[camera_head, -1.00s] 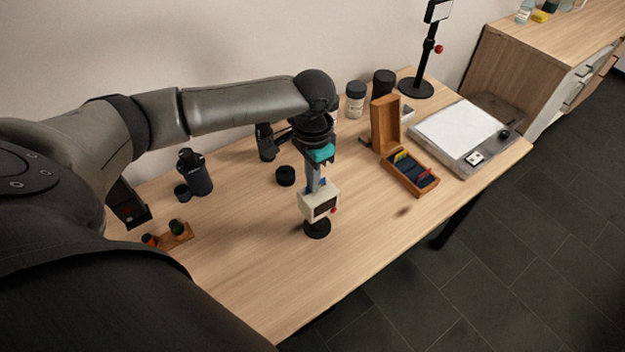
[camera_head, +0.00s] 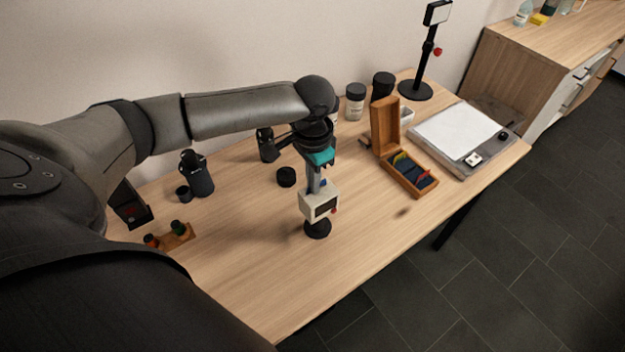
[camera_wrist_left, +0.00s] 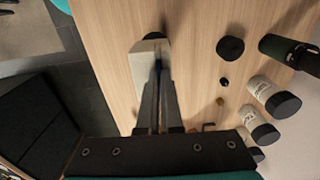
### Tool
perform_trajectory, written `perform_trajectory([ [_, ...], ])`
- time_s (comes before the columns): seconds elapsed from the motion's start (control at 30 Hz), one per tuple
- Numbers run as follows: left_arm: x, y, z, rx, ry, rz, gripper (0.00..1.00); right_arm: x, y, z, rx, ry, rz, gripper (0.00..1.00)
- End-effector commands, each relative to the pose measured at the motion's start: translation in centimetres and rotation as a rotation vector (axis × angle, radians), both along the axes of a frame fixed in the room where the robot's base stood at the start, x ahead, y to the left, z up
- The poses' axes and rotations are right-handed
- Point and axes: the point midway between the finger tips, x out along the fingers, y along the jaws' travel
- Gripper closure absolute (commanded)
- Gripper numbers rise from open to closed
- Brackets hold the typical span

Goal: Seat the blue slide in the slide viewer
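The slide viewer (camera_head: 319,204) is a pale box with a dark window and a red knob, on a round black foot in the middle of the table. My left gripper (camera_head: 314,187) points down right over it, fingertips at its top. A small blue patch, the blue slide (camera_head: 324,183), shows at the fingertips by the viewer's top edge. The fingers hide most of it, and I cannot tell how deep it sits. In the left wrist view the fingers (camera_wrist_left: 160,62) are nearly together over the pale viewer (camera_wrist_left: 143,57). My right gripper is not in view.
An open wooden box (camera_head: 427,188) with coloured slides stands to the right, beside a light panel (camera_head: 455,133). A black stand (camera_head: 427,65) and jars (camera_head: 355,101) are at the back. A black bottle (camera_head: 198,176) and small wooden rack (camera_head: 178,238) are left. The front table is clear.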

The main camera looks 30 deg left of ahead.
Motion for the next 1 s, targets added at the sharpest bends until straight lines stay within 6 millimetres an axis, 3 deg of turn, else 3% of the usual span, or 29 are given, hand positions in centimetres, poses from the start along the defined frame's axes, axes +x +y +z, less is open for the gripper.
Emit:
perform_trajectory([
  [0.03,-0.7,-0.2,-1.1,0.001,0.019,-0.003,0.71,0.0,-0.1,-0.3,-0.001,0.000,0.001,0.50],
  [0.17,-0.6,-0.2,0.0,-0.001,0.017,-0.003,0.69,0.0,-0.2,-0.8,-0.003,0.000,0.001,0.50],
  [0.5,-0.5,-0.2,8.2,-0.001,0.011,-0.003,0.69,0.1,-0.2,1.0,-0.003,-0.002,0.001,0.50],
  [0.7,-0.5,-0.1,11.4,-0.001,0.013,-0.002,0.69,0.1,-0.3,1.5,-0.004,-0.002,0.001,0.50],
  [1.0,-0.5,-0.1,12.5,0.000,0.014,-0.001,0.69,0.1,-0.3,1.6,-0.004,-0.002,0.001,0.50],
])
